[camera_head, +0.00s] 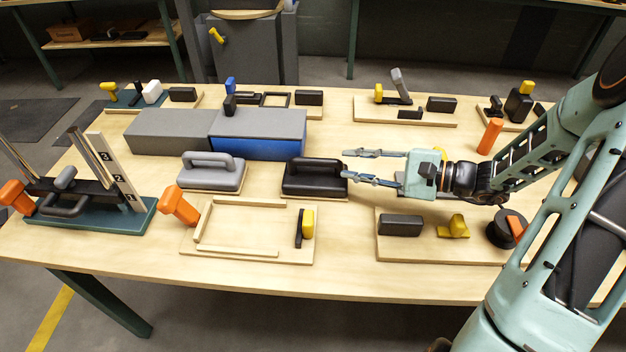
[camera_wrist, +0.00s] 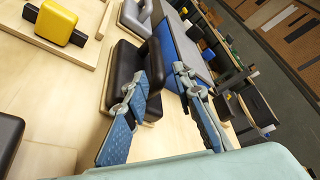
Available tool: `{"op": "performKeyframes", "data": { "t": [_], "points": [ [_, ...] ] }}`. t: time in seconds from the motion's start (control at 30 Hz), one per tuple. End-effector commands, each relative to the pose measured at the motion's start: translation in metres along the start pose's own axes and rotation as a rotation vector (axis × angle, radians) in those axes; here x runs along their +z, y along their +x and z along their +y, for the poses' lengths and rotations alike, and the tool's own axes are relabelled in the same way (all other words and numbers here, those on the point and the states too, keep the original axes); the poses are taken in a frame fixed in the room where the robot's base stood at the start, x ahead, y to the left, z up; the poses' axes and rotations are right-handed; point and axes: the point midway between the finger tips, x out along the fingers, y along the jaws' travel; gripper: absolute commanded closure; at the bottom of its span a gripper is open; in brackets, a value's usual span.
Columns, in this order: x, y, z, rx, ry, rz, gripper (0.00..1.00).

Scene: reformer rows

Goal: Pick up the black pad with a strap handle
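The black pad (camera_head: 315,187) has a raised black strap handle and sits on a thin wooden base near the middle of the table. My gripper (camera_head: 346,164) reaches in from the right, with its two fingers apart and nothing held. Its fingertips are just right of the pad, close to the handle's right end; I cannot tell whether they touch it. In the wrist view the pad (camera_wrist: 124,64) lies ahead, and its handle shows between and beyond the fingertips (camera_wrist: 160,74), partly hidden by the left finger.
A grey pad (camera_head: 212,180) with a similar handle stands left of the black one. Grey and blue blocks (camera_head: 258,147) are behind it. A wooden tray (camera_head: 240,250) lies in front. A board (camera_head: 445,252) with black and yellow parts is front right. An orange cylinder (camera_head: 490,136) stands behind my arm.

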Motion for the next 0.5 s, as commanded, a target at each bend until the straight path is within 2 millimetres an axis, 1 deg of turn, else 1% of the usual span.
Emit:
{"op": "performKeyframes", "data": {
  "t": [0.03,0.1,0.2,0.37,0.5],
  "points": [
    [0.002,0.011,0.002,0.004,0.000,-0.007,0.76],
    [0.001,0.022,0.002,0.004,0.001,-0.005,0.76],
    [0.001,0.033,0.002,0.004,0.002,-0.004,0.76],
    [0.002,0.044,0.003,0.005,0.001,-0.004,0.76],
    [0.002,0.065,0.006,0.006,0.001,-0.005,0.76]
  ]
}}
